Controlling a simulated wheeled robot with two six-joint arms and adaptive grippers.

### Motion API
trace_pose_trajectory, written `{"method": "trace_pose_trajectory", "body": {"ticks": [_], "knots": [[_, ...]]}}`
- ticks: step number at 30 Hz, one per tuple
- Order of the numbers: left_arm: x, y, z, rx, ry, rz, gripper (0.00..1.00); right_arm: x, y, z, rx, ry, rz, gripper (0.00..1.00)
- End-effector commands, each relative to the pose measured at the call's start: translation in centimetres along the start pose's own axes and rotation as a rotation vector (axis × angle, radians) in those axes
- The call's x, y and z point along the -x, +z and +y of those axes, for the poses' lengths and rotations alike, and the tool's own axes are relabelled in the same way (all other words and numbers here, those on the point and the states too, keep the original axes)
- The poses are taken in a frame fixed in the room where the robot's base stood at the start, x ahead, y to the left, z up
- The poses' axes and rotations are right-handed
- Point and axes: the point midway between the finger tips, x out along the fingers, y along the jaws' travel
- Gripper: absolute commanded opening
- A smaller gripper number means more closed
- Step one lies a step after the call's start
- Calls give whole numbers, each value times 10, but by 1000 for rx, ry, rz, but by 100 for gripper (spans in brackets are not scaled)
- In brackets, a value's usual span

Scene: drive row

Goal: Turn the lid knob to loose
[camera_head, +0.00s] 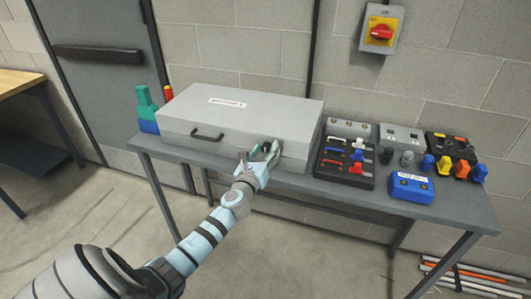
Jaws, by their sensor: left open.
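A grey case (240,108) with a white label on its lid sits closed on the left part of the grey table (440,210). A dark handle (207,136) is on its front. My left gripper (268,153) is open at the right part of the case's front face, with its fingers pointing at the case. The lid knob cannot be made out; the fingers cover that part of the front. I cannot tell whether the fingers touch anything. My right gripper is not in view.
A green and blue bottle (146,108) stands left of the case. A black tray (345,162) of coloured parts, a blue box (411,187) and several coloured knobs stand to the right. A red and yellow switch (381,32) is on the wall.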

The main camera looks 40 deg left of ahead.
Motion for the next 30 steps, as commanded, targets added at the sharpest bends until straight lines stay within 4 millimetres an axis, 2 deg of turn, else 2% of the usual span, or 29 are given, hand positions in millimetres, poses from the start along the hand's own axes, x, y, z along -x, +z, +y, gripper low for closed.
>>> {"method": "trace_pose_trajectory", "body": {"ticks": [4, 5, 12, 13, 23, 30], "knots": [[0, 0, 0, 0, 0, 0, 44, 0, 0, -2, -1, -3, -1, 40], [0, 0, 0, 0, 0, 0, 41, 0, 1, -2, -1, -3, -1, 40], [0, 0, 0, 0, 0, 0, 3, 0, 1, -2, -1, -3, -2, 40], [0, 0, 0, 0, 0, 1, 0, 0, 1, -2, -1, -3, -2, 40], [1, 0, 0, 34, 0, 1, 0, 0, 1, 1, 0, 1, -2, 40], [1, -1, 0, 155, 0, 1, 0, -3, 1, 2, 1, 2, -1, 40]]}}
